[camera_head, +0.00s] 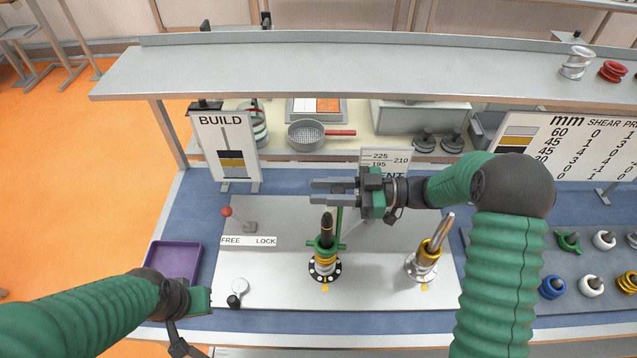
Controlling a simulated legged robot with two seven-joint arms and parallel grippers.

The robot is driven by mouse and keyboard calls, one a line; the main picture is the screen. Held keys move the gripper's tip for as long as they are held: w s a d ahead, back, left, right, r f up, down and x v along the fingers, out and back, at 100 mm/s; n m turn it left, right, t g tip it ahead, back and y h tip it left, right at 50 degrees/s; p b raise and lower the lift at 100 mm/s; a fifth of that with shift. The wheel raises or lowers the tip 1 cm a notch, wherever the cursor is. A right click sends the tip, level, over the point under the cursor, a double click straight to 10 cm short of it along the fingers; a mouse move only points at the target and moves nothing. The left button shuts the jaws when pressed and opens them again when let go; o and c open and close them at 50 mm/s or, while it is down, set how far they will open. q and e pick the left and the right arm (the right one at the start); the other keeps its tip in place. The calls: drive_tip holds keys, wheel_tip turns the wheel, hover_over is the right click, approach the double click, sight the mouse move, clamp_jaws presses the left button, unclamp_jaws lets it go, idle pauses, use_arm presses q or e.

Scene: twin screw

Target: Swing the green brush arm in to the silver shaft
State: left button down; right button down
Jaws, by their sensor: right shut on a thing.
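The silver shaft (445,229) leans in a round base on the right of the grey board, with a gold ring (428,252) around it. A dark shaft (326,228) stands to its left, with a green collar around it above gold and white rings. The green brush arm (339,225) runs from this collar back toward my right gripper (335,190). My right gripper is shut on the arm's far end, its fingers pointing left. My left gripper (200,300) is low at the left, by the board's front left corner. Its fingers do not show clearly.
A red-knobbed lever (227,212) stands behind the FREE/LOCK label (248,241). A purple tray (170,260) lies left of the board. Coloured spools (552,287) sit at the right. The BUILD sign (223,147) and a shelf (360,70) stand behind.

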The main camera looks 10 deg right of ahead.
drive_tip(key=shift+s+d, duration=0.1)
idle(0.3)
drive_tip(key=c, duration=1.3)
unclamp_jaws()
drive_tip(key=shift+o, duration=0.9)
drive_tip(key=shift+d, duration=0.1)
